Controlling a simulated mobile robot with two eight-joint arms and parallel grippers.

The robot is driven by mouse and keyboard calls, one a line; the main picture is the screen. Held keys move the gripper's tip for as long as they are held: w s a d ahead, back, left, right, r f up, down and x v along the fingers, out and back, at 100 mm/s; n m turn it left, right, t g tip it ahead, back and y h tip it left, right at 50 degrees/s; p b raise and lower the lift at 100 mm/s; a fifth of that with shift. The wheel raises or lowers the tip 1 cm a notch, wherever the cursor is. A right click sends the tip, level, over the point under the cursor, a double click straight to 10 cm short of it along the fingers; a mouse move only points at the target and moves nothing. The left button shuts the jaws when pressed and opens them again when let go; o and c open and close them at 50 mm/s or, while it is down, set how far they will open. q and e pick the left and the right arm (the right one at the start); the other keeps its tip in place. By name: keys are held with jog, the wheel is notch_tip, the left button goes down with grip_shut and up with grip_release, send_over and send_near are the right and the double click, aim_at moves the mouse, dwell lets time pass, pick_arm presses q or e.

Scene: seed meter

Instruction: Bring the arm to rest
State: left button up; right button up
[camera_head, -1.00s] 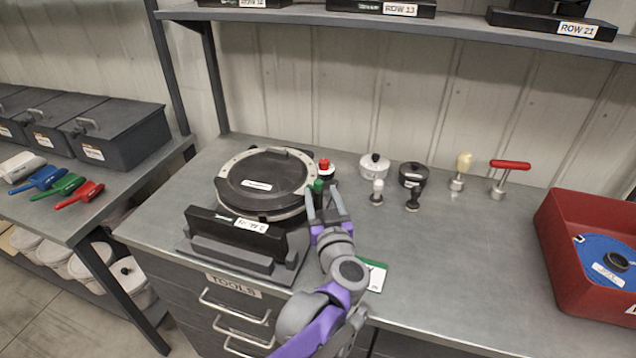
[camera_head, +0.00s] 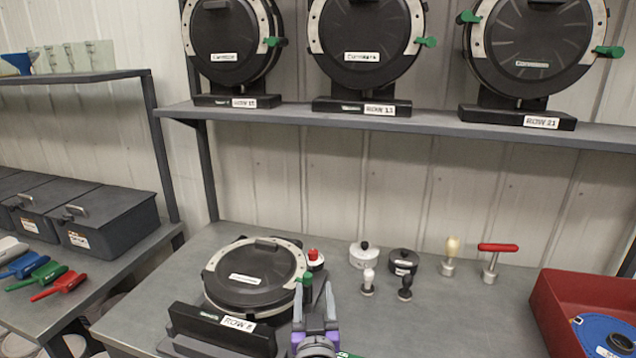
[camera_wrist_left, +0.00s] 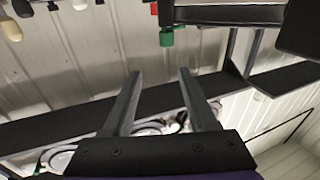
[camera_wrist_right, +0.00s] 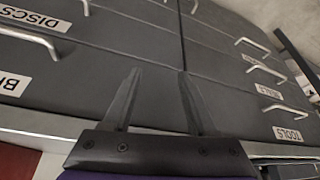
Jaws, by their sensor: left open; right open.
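My left gripper (camera_head: 314,300) stands above the workbench at the right side of the round black seed meter (camera_head: 255,275), close to its green knob (camera_head: 306,281). In the left wrist view its two fingers (camera_wrist_left: 160,88) are apart with nothing between them, and the green knob (camera_wrist_left: 166,38) shows beyond them, apart from the tips. My right gripper is outside the head view. In the right wrist view its fingers (camera_wrist_right: 155,85) are apart and empty, in front of grey drawer fronts (camera_wrist_right: 130,45).
A black stand marked ROW 8 (camera_head: 222,330) sits before the meter. Several small tools, including a red T-handle (camera_head: 497,248), stand behind and right. A red bin (camera_head: 560,290) is at the right. Meters (camera_head: 365,45) line the shelf above. Mid-bench is clear.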

pick_arm(q)
jog(key=s+a+f+g+p, duration=0.2)
jog(key=s+a+f+g, duration=0.2)
jog(key=s, duration=0.4)
jog(key=s+a+f+g+p, duration=0.2)
jog(key=s+a+f+g, duration=0.2)
jog(key=s+a, duration=0.3)
jog(key=s+a+f+g+p, duration=0.3)
jog(key=s+a+f+g, duration=0.1)
jog(key=s, duration=0.7)
jog(key=shift+s+a+f+m+g+h, duration=0.3)
jog(key=shift+a+f+g, duration=0.15)
jog(key=shift+a, duration=0.5)
